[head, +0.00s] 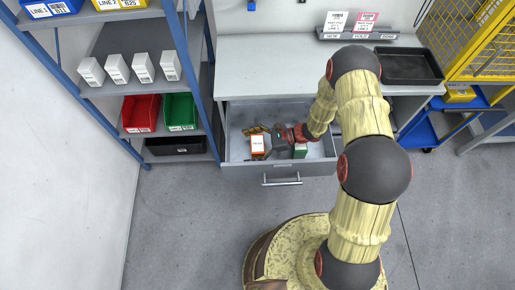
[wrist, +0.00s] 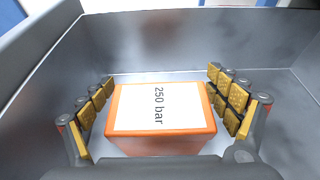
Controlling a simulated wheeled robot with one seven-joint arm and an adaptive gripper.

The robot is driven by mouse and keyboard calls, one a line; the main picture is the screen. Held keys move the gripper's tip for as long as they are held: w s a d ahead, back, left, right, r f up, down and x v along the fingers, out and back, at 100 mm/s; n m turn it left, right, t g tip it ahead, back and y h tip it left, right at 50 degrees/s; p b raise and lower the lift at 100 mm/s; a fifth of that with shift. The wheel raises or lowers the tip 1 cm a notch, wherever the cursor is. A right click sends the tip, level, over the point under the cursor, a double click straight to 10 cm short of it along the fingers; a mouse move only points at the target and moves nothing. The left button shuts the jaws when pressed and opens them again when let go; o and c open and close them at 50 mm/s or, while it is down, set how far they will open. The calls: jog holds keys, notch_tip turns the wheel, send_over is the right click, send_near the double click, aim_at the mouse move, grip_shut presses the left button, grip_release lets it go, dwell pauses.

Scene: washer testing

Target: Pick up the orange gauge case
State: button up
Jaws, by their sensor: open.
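The orange gauge case (wrist: 160,140) lies in the open drawer and has a white label reading "250 bar". It also shows in the head view (head: 258,155), at the left part of the drawer. My gripper (wrist: 160,97) is open, with its yellow-padded fingers on the left and right sides of the case. In the head view my gripper (head: 258,139) reaches into the drawer from the right. The near end of the case is hidden by the gripper body in the wrist view. I cannot tell whether the fingers touch the case.
The grey drawer (head: 240,116) is pulled out under the workbench (head: 265,70), and its walls surround the gripper. A green box (head: 300,151) lies in it under my arm. A shelf rack with red (head: 140,112) and green bins (head: 181,110) stands at left.

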jog(key=shift+c, duration=1.4)
jog(key=c, duration=1.1)
jog(key=shift+c, duration=0.6)
